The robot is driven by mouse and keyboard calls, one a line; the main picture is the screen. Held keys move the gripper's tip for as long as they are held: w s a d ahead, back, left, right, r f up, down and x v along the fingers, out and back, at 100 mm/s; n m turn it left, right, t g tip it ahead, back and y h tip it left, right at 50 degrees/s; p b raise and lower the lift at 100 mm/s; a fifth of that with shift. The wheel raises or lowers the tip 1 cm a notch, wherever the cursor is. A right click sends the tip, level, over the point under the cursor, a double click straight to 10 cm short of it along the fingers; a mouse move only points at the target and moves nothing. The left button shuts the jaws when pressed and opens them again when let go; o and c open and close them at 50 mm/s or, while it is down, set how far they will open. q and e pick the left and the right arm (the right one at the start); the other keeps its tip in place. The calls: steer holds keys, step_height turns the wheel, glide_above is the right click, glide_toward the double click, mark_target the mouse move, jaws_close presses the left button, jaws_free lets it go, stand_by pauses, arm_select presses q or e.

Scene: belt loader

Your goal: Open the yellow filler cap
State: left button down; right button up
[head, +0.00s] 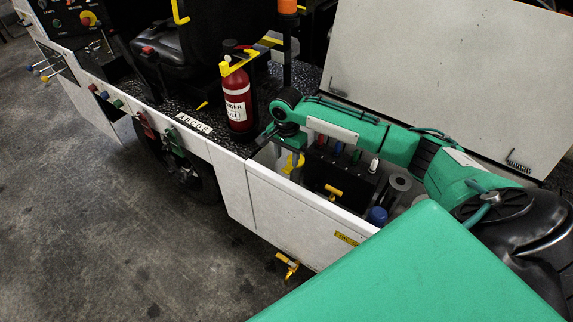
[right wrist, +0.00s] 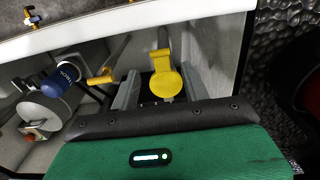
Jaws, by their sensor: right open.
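The yellow filler cap (right wrist: 168,84) is a round yellow disc with a narrower yellow part above it in the right wrist view. In the head view it shows partly (head: 292,163), inside the open white compartment and just below my right gripper (head: 288,146). The right gripper's two grey fingers (right wrist: 158,88) are apart, with the cap between them in the picture. I cannot tell whether either finger touches it. The cap's underside and the filler neck are mostly hidden. My left gripper is not in view.
The white compartment wall (head: 290,215) stands in front. A black block with coloured knobs (head: 340,175), a blue cap (head: 377,216) and a yellow T-handle (head: 333,191) lie to the right. A red extinguisher (head: 237,100) stands left. The raised white lid (head: 440,70) is behind.

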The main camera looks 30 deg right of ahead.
mark_target(287, 170)
step_height(287, 170, down, 4)
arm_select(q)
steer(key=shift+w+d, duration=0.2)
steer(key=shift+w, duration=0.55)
arm_select(e)
steer(key=shift+f, duration=0.45)
